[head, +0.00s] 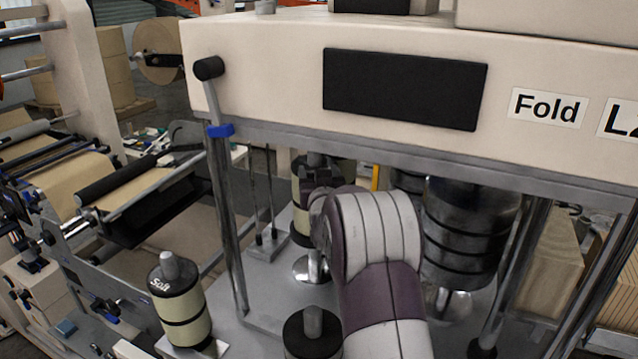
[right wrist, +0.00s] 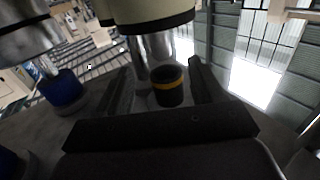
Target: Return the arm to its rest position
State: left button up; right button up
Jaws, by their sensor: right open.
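My right arm (head: 385,270), white and dark purple, comes up from the bottom of the head view and reaches into the machine under its cream housing. Its hand is mostly hidden behind the forearm in that view. In the right wrist view my right gripper (right wrist: 160,75) is open, with its two dark fingers apart. A black cylinder with a yellow band (right wrist: 168,86) shows between or just beyond the fingers; I cannot tell whether they touch it. My left gripper is not in view.
The cream housing (head: 260,65) with a black panel hangs over the arm. A metal post (head: 228,210) with a blue collar stands left of it.

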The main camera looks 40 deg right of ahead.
jog(key=shift+s, duration=0.1)
dwell(0.4)
jog(key=s+a+f+n+g+y, duration=0.2)
jog(key=a+f+g+y, duration=0.15)
jog(key=a+f, duration=0.4)
jog(key=s+a+f+n+g+y, duration=0.2)
jog(key=s+a+f+y, duration=0.15)
jog(key=a, duration=0.75)
jog(key=s+a+f+n+g+y, duration=0.1)
jog(key=s+a+f+g, duration=0.25)
jog(key=s+a, duration=0.35)
jog(key=s+a+f+n+g+y, duration=0.15)
jog(key=s+a+f, duration=0.25)
jog(key=s, duration=0.4)
pick_arm(q)
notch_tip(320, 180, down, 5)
jog(key=b, duration=0.5)
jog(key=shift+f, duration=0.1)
pick_arm(e)
jog(key=s+a+f+g, duration=0.1)
jog(key=s+f+g, duration=0.2)
jog(key=s+f, duration=0.2)
jog(key=shift+s+f, duration=0.35)
jog(key=shift+f, duration=0.6)
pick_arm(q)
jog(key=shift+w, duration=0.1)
pick_arm(e)
jog(key=shift+w+a, duration=0.1)
jog(key=shift+w, duration=0.05)
